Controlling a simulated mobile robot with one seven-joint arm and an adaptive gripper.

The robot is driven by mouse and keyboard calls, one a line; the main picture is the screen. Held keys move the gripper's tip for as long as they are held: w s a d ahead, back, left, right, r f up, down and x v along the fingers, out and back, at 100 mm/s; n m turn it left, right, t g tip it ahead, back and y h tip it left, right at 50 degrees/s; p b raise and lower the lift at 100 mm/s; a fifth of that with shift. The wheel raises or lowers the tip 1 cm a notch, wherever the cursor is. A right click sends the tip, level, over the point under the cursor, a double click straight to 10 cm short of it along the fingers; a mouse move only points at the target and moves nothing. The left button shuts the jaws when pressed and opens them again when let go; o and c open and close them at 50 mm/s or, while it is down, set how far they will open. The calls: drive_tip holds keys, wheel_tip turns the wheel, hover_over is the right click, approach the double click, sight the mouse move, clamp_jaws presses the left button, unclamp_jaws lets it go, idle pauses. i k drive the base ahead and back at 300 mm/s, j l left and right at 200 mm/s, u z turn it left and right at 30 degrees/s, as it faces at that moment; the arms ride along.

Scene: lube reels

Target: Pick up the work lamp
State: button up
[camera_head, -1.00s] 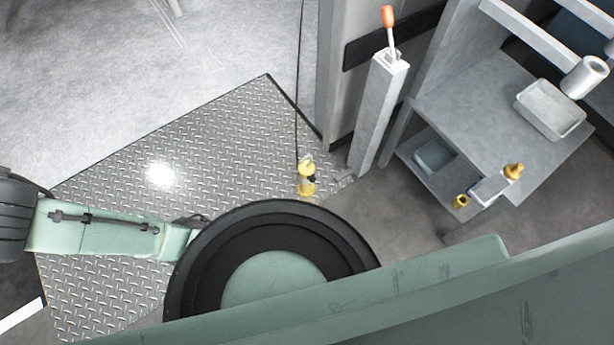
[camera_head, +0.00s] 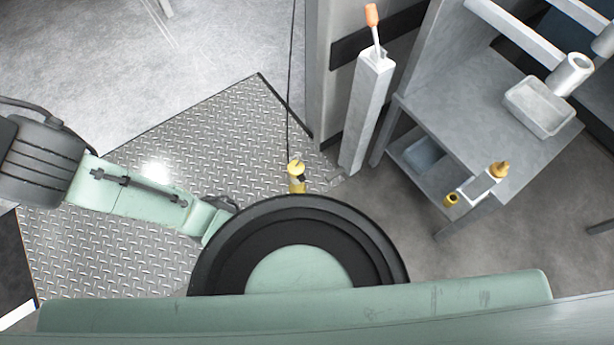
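A small yellow object with a black cord (camera_head: 296,180), which looks like the work lamp, shows just beyond the rim of my round black arm base in the head view. The cord runs up from it to the top of the picture. Its lower end is partly hidden behind the black rim. I cannot tell whether it hangs or rests on something. My green arm link reaches out to the left, away from the lamp. My gripper is not in view.
Diamond-plate flooring (camera_head: 130,200) lies left of the lamp. A grey post (camera_head: 368,110) with an orange-handled lever (camera_head: 372,18) stands to the right. Further right is a grey workbench (camera_head: 470,110) with a metal tray (camera_head: 540,108) and brass fittings (camera_head: 499,170). Open floor lies at upper left.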

sight(294, 168)
drive_tip(key=l+u, duration=0.5)
drive_tip(key=k+l+u, duration=0.15)
drive_tip(key=l+u, duration=0.15)
drive_tip(key=u, duration=0.2)
